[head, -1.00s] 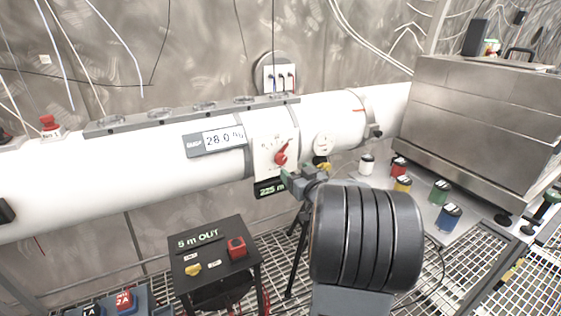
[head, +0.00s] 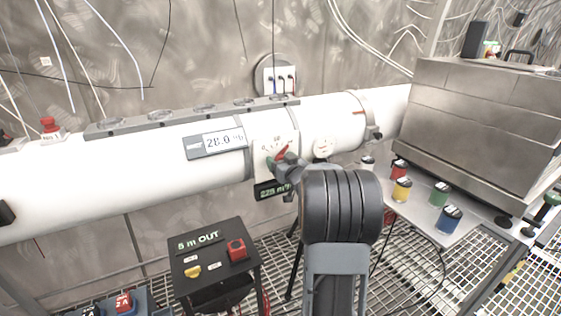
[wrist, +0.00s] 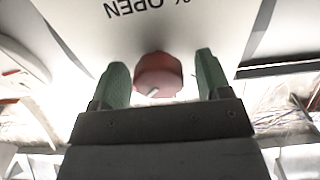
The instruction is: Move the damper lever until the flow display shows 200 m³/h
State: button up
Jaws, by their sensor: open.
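The red damper lever (head: 283,153) sits on a white dial plate on the front of the white duct. My gripper (head: 279,163) is in front of the dial and hides part of the lever. In the wrist view the lever's round red end (wrist: 158,72) lies between my two green fingertips, with a gap on both sides. My gripper (wrist: 162,76) is open around it and not closed on it. The flow display (head: 271,190) below the dial has green digits that seem to read 225 m³/h, its right part covered by my arm.
A black stand (head: 213,252) marked "5 m OUT" with a red button and a yellow knob stands below. Several coloured jars, one of them blue (head: 448,219), stand on a bench at right beside a steel box (head: 478,130).

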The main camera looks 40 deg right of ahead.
jog(key=shift+c, duration=0.4)
jog(key=c, duration=0.8)
jog(key=shift+f+n+b, duration=0.25)
jog(key=shift+n+b, duration=0.35)
jog(key=shift+b, duration=0.4)
jog(key=shift+c, duration=0.2)
jog(key=shift+r+n+b, duration=0.25)
jog(key=shift+n+b, duration=0.1)
jog(key=shift+n, duration=0.35)
jog(key=o, duration=0.9)
